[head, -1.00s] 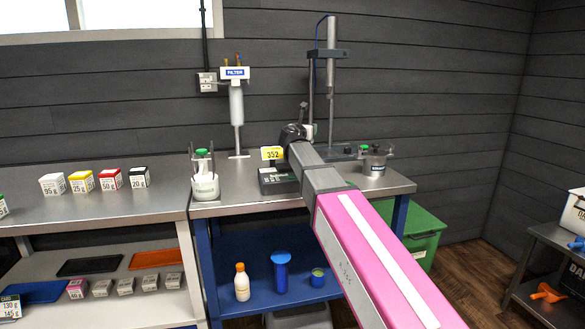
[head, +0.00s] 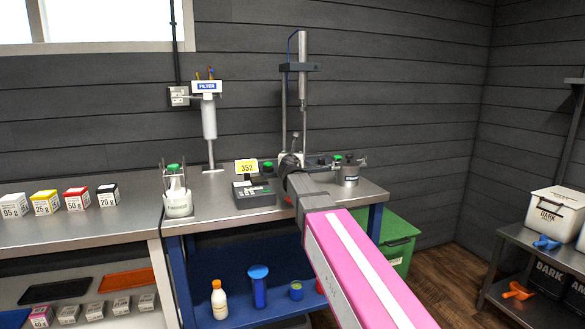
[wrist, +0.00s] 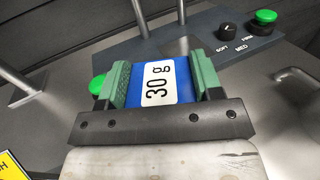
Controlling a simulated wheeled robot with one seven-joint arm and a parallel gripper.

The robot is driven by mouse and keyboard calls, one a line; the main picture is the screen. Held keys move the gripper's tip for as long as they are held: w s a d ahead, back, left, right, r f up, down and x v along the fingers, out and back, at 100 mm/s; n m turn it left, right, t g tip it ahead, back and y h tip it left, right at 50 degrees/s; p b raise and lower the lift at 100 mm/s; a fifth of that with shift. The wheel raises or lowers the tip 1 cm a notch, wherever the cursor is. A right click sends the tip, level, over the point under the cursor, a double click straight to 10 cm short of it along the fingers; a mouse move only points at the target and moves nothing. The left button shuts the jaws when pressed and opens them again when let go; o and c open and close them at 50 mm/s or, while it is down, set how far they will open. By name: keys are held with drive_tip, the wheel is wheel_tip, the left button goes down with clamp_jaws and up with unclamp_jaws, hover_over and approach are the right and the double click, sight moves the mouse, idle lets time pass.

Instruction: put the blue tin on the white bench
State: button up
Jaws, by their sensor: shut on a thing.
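The blue tin (wrist: 160,86), with a white label reading 30 g, is between the green finger pads of my gripper (wrist: 162,72) in the wrist view. The gripper is shut on it, with a pad on each side. In the head view the tin is hidden behind my arm, whose end is over the right part of the blue-legged bench (head: 220,212). The white bench (head: 90,228), with a steel top and pale frame, stands at the left.
Several labelled boxes, such as a red one (head: 77,199), stand on the white bench. A scale (head: 253,192), a bottle in a holder (head: 177,195) and a filter stand (head: 209,120) are on the blue-legged bench. A green bin (head: 398,240) is at its right.

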drive_tip(key=shift+d+f, duration=0.15)
drive_tip(key=shift+f, duration=1.95)
drive_tip(key=shift+f, duration=0.1)
drive_tip(key=o, duration=1)
